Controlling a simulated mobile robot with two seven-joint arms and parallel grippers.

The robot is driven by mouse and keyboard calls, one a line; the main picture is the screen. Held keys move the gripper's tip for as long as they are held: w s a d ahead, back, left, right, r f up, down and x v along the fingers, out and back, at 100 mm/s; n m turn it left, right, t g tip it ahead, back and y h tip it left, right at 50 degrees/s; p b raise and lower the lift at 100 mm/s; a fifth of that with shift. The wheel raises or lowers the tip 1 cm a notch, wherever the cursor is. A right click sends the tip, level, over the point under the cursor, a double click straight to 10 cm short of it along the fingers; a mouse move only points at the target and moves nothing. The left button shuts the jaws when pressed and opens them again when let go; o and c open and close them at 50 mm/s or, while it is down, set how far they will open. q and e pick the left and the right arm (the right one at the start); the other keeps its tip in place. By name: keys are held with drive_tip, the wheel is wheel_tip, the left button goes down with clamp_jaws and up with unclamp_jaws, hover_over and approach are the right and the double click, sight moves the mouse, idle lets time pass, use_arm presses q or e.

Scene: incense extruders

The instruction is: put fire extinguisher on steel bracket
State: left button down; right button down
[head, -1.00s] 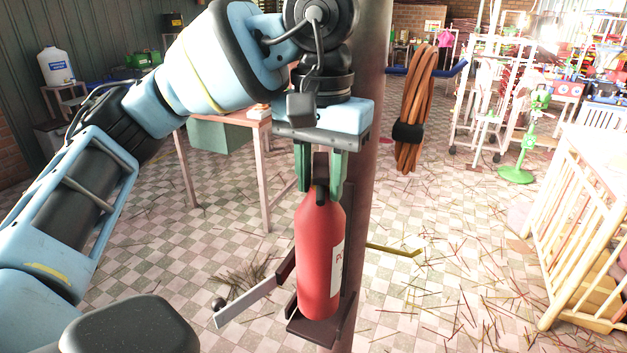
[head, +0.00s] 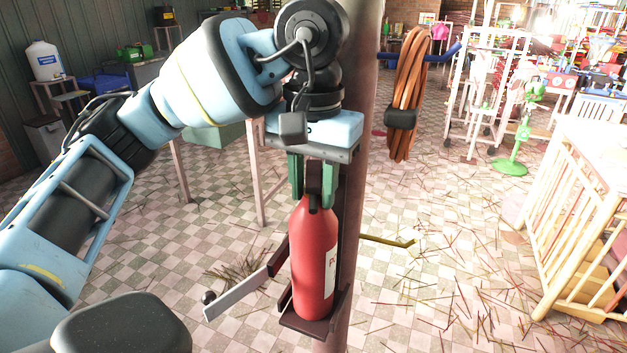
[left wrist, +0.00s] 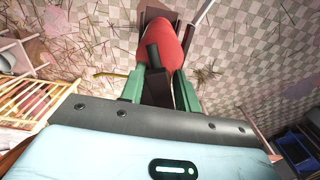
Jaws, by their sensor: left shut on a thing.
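A red fire extinguisher (head: 314,255) with a dark top stands upright at the steel bracket (head: 311,322) on the brown post. Its base is at the bracket's dark bottom plate; whether it rests fully on it I cannot tell. The bracket's strap arm (head: 238,296) swings out open to the left. My left gripper (head: 312,185) points down from above, its green fingers shut on the extinguisher's dark top. The left wrist view shows the fingers (left wrist: 157,92) on both sides of the dark handle, with the red body (left wrist: 160,42) beyond. My right gripper is not in view.
The brown post (head: 362,120) stands right behind the extinguisher. An orange hose coil (head: 408,95) hangs from a blue hook to the right. A yellow rod (head: 388,241) sticks out from the post. A wooden-railed crate (head: 570,230) stands at the right. Sticks litter the floor.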

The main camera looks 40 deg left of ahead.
use_arm(q)
drive_tip(key=c, duration=1)
unclamp_jaws()
drive_tip(key=shift+f, duration=0.1)
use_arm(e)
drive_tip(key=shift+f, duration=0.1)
use_arm(q)
drive_tip(key=shift+r+p, duration=1.65)
drive_tip(key=shift+r, duration=4.45)
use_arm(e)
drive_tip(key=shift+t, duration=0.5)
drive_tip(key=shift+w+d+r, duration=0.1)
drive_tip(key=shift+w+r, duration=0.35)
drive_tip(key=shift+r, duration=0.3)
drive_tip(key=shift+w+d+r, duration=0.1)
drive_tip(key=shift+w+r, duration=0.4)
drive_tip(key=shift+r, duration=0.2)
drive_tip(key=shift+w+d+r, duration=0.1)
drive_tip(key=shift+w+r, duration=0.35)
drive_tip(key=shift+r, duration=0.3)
